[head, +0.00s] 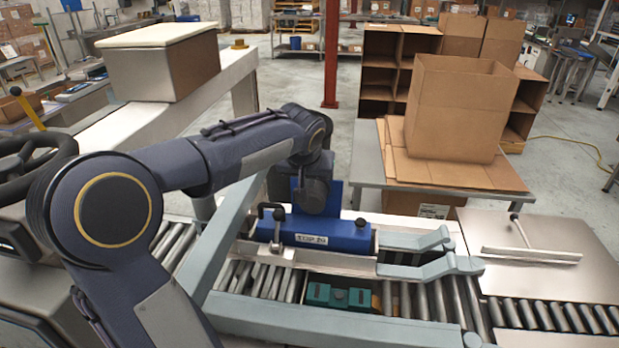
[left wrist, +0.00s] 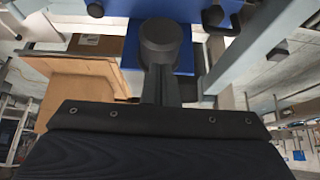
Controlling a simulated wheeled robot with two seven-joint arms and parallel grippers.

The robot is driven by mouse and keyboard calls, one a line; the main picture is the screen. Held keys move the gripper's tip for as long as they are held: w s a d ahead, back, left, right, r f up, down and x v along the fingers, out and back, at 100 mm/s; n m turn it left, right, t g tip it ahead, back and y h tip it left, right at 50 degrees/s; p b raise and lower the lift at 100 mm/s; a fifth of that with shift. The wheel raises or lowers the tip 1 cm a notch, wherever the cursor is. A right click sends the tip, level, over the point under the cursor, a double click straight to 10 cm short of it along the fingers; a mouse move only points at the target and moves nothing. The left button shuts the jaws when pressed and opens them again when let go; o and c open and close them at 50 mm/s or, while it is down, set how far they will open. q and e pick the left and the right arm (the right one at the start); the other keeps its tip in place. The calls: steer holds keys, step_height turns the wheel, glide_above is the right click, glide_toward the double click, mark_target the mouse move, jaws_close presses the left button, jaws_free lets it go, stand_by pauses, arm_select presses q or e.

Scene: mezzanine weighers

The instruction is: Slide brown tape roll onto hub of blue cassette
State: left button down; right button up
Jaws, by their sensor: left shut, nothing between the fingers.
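The blue cassette (head: 340,238), with a white label on its front, stands on the far side of the roller conveyor. Its blue upright plate also shows in the left wrist view (left wrist: 132,45). A dark round hub (left wrist: 160,40) stands out from that plate. My left gripper (head: 314,203) is in front of the plate. In the left wrist view, its fingers (left wrist: 161,84) are together and empty, pointing at the hub. I cannot tell whether they touch it. I cannot make out a brown tape roll in either view. My right gripper is not in view.
A green block (head: 338,296) lies among the conveyor rollers. Grey-blue guide arms (head: 440,267) stand right of the cassette, and a lever clamp (head: 276,228) at its front left. An open cardboard box (head: 455,110) stands on the table behind.

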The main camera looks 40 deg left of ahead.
mark_target(312, 194)
arm_select(q)
steer(key=f, duration=0.1)
steer(key=f+b, duration=0.2)
steer(key=f, duration=0.1)
steer(key=shift+w+a, duration=0.1)
steer(key=shift+w, duration=0.15)
steer(key=shift+w+a, duration=0.35)
steer(key=shift+w, duration=0.3)
steer(key=shift+w+a, duration=0.35)
steer(key=shift+w, duration=0.3)
steer(key=shift+w+a+p, duration=0.1)
steer(key=shift+p, duration=0.2)
steer(key=shift+w, duration=0.1)
steer(key=shift+w+a, duration=0.1)
steer(key=shift+s+d+r, duration=0.5)
steer(key=shift+s+r, duration=0.25)
steer(key=shift+s, duration=0.15)
steer(key=shift+s+d+r, duration=0.5)
steer(key=shift+s+r, duration=0.25)
steer(key=shift+s, duration=0.1)
